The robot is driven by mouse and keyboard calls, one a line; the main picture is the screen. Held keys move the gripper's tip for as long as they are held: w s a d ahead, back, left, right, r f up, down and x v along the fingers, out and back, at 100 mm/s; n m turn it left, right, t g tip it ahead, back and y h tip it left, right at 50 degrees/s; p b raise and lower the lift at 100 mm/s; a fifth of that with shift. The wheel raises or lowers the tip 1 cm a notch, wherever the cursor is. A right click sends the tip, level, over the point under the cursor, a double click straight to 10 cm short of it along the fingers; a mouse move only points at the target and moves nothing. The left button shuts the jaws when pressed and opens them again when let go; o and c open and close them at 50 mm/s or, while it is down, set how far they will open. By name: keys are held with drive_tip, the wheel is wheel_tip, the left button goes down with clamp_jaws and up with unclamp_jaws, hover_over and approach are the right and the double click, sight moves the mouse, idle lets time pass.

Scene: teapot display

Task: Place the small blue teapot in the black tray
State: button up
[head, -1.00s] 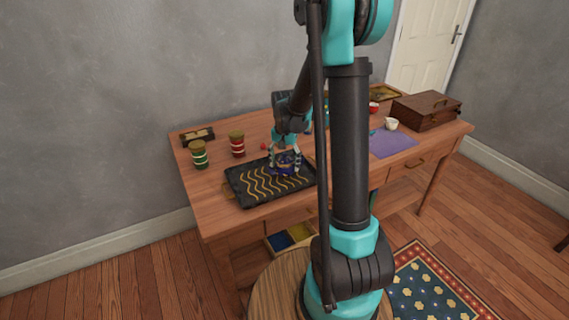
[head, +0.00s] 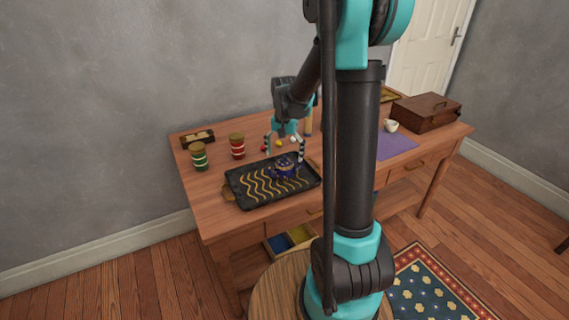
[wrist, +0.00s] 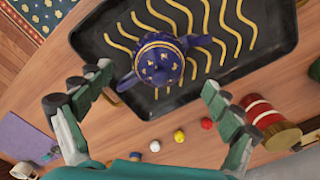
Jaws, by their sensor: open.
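The small blue teapot (head: 285,166) with gold marks stands upright in the black tray (head: 246,196), at its right end in the head view. In the wrist view the teapot (wrist: 159,62) sits over the tray's yellow wavy lines, with part of it near the tray's edge (wrist: 92,62). My gripper (head: 285,150) is open and empty, just above and behind the teapot. In the wrist view its fingers (wrist: 155,85) are spread wide on either side, apart from the teapot.
A green-banded jar (head: 199,157) and a red-banded jar (head: 237,147) stand behind the tray. Small white, yellow and red balls (wrist: 179,136) lie near it. A purple mat (head: 396,146), white cup (head: 391,126) and wooden case (head: 427,110) are at the right.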

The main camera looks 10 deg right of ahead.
wheel_tip(320, 180, up, 7)
drive_tip(key=shift+s+f, duration=0.1)
drive_tip(key=s+d+f+n+t, duration=0.2)
drive_tip(key=s+f+n, duration=0.1)
drive_tip(key=s, duration=0.8)
drive_tip(key=s+d+f+n+t, duration=0.2)
drive_tip(key=s+f, duration=0.4)
drive_tip(key=s, duration=0.5)
drive_tip(key=shift+f+n, duration=0.15)
drive_tip(key=shift+n, duration=0.25)
drive_tip(key=shift+d, duration=0.1)
